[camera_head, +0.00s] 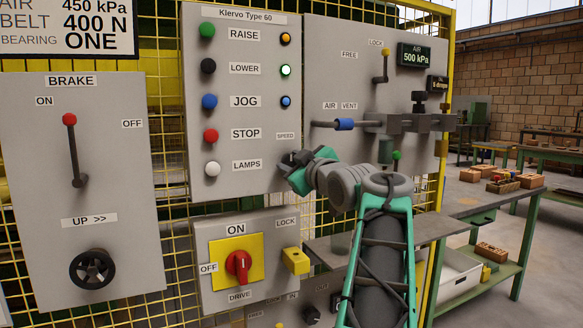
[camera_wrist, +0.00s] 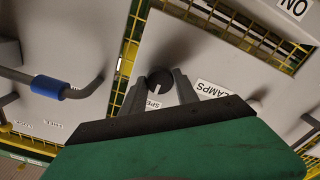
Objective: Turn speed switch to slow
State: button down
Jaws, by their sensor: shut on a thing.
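The speed switch (camera_wrist: 159,79) is a dark round knob with a pale pointer mark, on the grey Klervo Type 60 panel (camera_head: 236,185). In the wrist view its mark points down the picture, towards the partly hidden SPEED label (camera_wrist: 153,104). That label (camera_head: 286,136) also shows in the head view, just above my gripper (camera_head: 287,160). My gripper's two fingers (camera_wrist: 162,88) are shut on the knob, one on each side. In the head view my gripper mostly hides the knob. No position labels around the knob are readable.
A column of buttons (camera_head: 208,66) and the white lamps button (camera_head: 212,169) lie left of my gripper. The air valve with a blue handle (camera_head: 345,124) sits close on the right. Below is the red drive switch (camera_head: 238,264) with a yellow lock (camera_head: 295,261).

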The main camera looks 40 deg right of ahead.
dwell(0.3)
jog(key=c, duration=0.9)
grip_release()
jog(key=shift+c, duration=0.2)
jog(key=v, duration=0.7)
jog(key=shift+s, duration=0.4)
jog(key=shift+a, duration=0.15)
